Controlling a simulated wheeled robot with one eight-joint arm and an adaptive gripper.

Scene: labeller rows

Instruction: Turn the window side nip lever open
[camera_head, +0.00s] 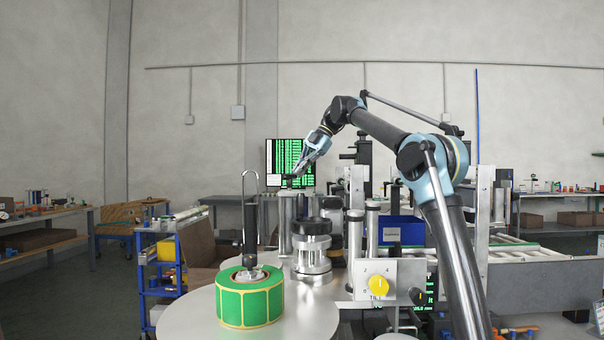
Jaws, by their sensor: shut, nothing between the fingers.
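My gripper (297,170) is at the end of my raised arm, pointing down and to the left, in front of the green-lit screen. Its fingers look closed, with nothing seen between them. A small dark part (291,182) sits on top of the metal posts just below the fingertips. It may be the window side nip lever, but it is too small to tell, and I cannot tell whether the fingers touch it. Metal rollers and a black-topped silver hub (312,250) stand below and to the right of the gripper.
A green label roll (247,300) lies on the round pale disc (190,318) at front left. A yellow knob (378,286) is on a panel at the right. The screen (285,155) stands behind. My arm covers part of the machine's right side. Blue trolley (160,265) at left.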

